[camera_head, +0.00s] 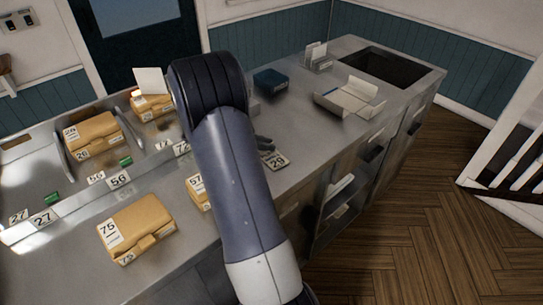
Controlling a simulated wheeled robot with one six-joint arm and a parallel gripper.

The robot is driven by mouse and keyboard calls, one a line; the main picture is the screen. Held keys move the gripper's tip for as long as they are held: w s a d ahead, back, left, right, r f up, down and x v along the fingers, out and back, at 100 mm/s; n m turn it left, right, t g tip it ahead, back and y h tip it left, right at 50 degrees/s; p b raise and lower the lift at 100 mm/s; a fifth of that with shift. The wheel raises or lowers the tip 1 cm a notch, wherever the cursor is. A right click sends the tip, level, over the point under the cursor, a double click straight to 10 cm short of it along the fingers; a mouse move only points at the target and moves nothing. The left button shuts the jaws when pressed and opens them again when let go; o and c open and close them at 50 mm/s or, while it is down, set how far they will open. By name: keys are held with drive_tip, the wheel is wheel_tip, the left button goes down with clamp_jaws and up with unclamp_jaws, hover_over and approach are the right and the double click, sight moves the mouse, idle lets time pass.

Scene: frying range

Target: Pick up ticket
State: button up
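A small ticket (276,160) with a dark number, which looks like 29, lies near the counter's front edge, just right of my arm. The dark tip of my gripper (264,144) shows beside my arm, just above and behind that ticket. Most of my gripper is hidden behind the arm, so I cannot tell whether it is open or touches the ticket. Other number tickets stand on the left, among them one marked 56 (119,180) and one marked 27 (43,218).
Brown packages with number labels, such as one marked 75 (136,228), lie on the steel counter (300,110). A dark blue box (271,82), an open tray with papers (349,98) and a sunken basin (384,66) are farther back. Wooden floor is clear at right.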

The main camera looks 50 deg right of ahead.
clamp_jaws()
